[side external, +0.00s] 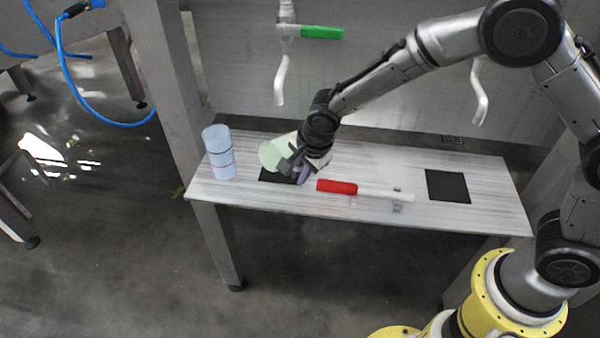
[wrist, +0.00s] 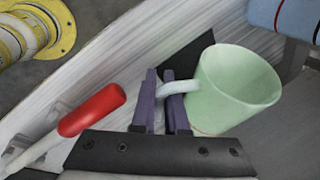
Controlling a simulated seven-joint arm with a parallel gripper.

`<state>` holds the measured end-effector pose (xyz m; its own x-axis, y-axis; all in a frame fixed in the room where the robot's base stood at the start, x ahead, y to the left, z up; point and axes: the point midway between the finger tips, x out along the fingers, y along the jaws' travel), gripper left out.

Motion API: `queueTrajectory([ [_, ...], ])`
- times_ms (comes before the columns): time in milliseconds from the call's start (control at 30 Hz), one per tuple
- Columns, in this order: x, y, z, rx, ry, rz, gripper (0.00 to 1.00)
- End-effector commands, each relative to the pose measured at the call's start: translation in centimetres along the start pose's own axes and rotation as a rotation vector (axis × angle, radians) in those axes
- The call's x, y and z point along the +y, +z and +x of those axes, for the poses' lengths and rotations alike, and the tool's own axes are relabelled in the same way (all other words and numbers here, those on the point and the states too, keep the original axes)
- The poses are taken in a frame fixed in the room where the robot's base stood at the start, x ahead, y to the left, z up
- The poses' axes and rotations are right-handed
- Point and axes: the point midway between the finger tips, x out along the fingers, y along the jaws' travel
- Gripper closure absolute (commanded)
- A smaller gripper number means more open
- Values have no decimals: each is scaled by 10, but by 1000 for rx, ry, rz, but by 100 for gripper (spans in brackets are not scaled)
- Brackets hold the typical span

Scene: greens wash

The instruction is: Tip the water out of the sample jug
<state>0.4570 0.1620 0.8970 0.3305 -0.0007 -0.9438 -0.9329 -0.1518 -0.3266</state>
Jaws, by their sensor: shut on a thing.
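The sample jug (side external: 270,154) is pale green, above the left part of the bench. My gripper (side external: 292,168) is shut on its handle, with the jug on the left side of the fingers. The jug appears tilted, its mouth toward the left. In the wrist view the jug (wrist: 225,95) shows with its handle between the two purple fingers of my gripper (wrist: 168,85). I cannot see any water in it. My gripper hides part of the jug in the side view.
A light blue cylinder (side external: 219,155) stands left of the jug. A red-handled tool (side external: 337,187) lies on the bench (side external: 470,218) to the right. One black square (side external: 265,176) is beneath the jug, another (side external: 447,186) lies at the right. A green-handled tap (side external: 321,32) is on the back wall.

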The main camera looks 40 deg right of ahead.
Motion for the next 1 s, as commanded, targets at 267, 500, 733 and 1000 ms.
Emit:
queueTrajectory([
  [267, 0, 0, 0, -8, 0, -1, 100],
  [500, 1, 1, 0, -69, 5, -38, 100],
  [733, 11, 15, -2, -157, 13, -102, 100],
  [1000, 13, 29, -8, -263, 33, -77, 100],
])
